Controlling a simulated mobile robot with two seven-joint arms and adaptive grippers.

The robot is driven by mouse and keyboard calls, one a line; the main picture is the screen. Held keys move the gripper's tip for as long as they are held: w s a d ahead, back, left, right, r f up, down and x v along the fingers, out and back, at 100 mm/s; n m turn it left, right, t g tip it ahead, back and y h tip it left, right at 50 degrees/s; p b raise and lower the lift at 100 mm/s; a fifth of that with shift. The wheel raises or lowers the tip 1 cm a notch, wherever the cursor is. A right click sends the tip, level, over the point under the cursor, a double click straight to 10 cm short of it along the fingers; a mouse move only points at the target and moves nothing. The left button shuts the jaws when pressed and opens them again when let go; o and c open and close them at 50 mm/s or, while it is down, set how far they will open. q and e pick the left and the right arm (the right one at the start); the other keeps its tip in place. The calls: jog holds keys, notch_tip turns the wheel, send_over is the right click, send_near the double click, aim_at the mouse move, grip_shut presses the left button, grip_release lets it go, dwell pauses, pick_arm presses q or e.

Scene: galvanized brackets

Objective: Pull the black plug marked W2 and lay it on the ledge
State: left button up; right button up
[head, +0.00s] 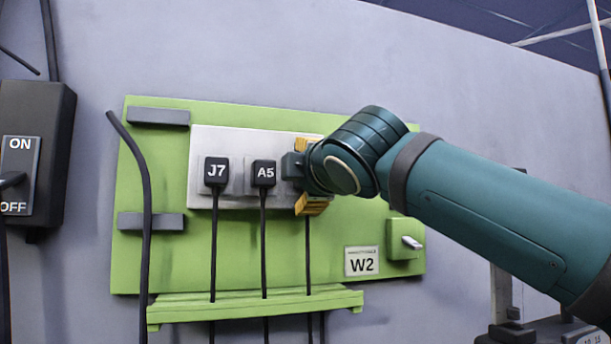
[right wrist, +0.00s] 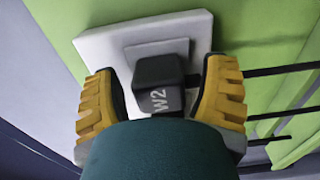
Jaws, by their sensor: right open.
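The black plug marked W2 (right wrist: 158,85) sits in its socket on the white plate in the right wrist view. In the head view my arm hides it, and only its cord (head: 308,245) shows below. My right gripper (head: 309,175) is at the plug. Its yellow fingers stand open on both sides of the plug in the right wrist view (right wrist: 160,95), with a gap on each side. The green ledge (head: 240,308) runs along the bottom of the green board, below the plugs. My left gripper is not in view.
Black plugs J7 (head: 217,171) and A5 (head: 264,173) sit left of my gripper on the white plate (head: 235,139). Their cords hang past the ledge. A W2 label (head: 362,261) and a small switch (head: 406,240) are at lower right. An ON/OFF box (head: 55,150) is at far left.

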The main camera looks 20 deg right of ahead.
grip_shut()
jog(key=shift+s, duration=0.2)
jog(key=shift+s, duration=0.65)
jog(key=shift+s+d+b, duration=0.1)
jog(key=shift+s+b, duration=0.65)
jog(key=shift+s, duration=1.4)
